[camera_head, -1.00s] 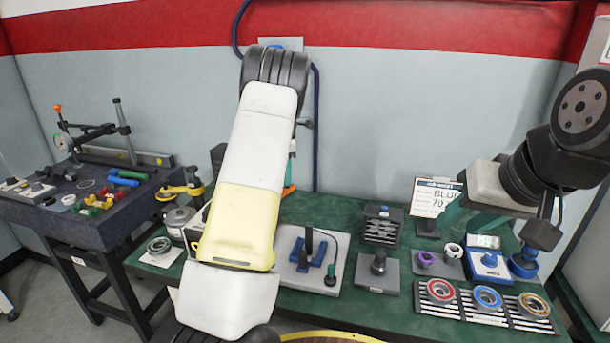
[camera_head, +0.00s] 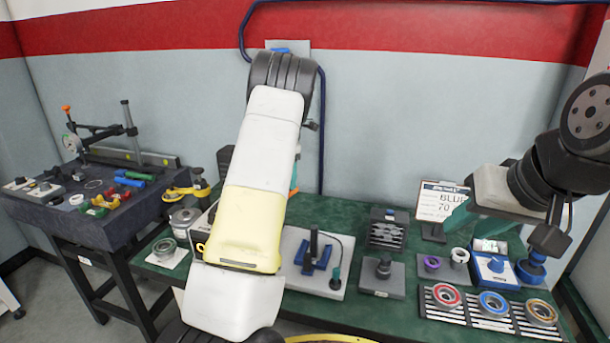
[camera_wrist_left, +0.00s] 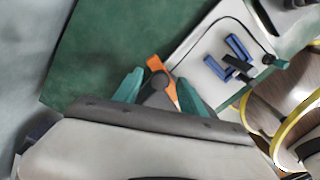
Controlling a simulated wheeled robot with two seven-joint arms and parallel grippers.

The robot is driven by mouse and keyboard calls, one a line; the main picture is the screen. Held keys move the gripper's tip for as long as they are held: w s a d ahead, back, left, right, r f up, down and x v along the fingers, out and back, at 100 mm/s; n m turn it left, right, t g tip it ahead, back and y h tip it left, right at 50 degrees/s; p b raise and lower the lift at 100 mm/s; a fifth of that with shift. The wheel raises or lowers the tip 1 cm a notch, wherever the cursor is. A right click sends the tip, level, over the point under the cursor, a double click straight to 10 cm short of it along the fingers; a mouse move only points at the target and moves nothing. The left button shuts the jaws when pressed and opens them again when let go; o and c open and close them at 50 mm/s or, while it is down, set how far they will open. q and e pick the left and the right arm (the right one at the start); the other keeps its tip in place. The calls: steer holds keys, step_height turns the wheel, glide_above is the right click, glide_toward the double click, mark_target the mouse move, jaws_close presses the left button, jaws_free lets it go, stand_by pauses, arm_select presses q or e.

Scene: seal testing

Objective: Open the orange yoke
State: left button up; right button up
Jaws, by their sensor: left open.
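The orange yoke (camera_wrist_left: 155,64) shows in the left wrist view as short orange pieces beside a dark grey rounded part. My left gripper (camera_wrist_left: 158,84) is open, with one teal finger on each side of that dark part and the orange. I cannot tell whether the fingers touch it. In the head view my left forearm hides most of this spot; only a bit of the orange yoke (camera_head: 293,192) shows at its right edge. My right gripper (camera_head: 472,218) is at the right, above the bench near a job card; its finger gap is unclear.
A light plate (camera_head: 340,252) with blue blocks and a cable lies right of my left arm. Red, blue and orange rings sit on a slatted rack (camera_head: 467,308) at front right. A yellow-handled tool (camera_head: 186,190) stands left. Green bench top (camera_wrist_left: 100,50) is clear beside the gripper.

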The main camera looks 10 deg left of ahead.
arm_select(q)
steer(key=shift+r, duration=0.1)
step_height(320, 180, up, 7)
steer(key=shift+r, duration=0.3)
steer(key=shift+s+r, duration=0.2)
steer(key=shift+r, duration=0.1)
steer(key=s+d+r+m+t+h, duration=0.1)
steer(key=s+d+r+m+t, duration=0.15)
steer(key=s+r+m, duration=0.5)
steer(key=s+d+r+m+t+h, duration=0.1)
steer(key=s+d+r+m, duration=0.25)
steer(key=s, duration=0.75)
steer(key=s+d+f+m+t, duration=0.1)
steer(key=s+d+m, duration=0.2)
steer(key=s+m, duration=0.3)
steer(key=s+d+f+m+t, duration=0.1)
steer(key=s+m, duration=0.5)
steer(key=s, duration=0.6)
steer(key=shift+s+d+f+m+t, duration=0.4)
steer(key=shift+d+f, duration=0.2)
steer(key=shift+d, duration=0.4)
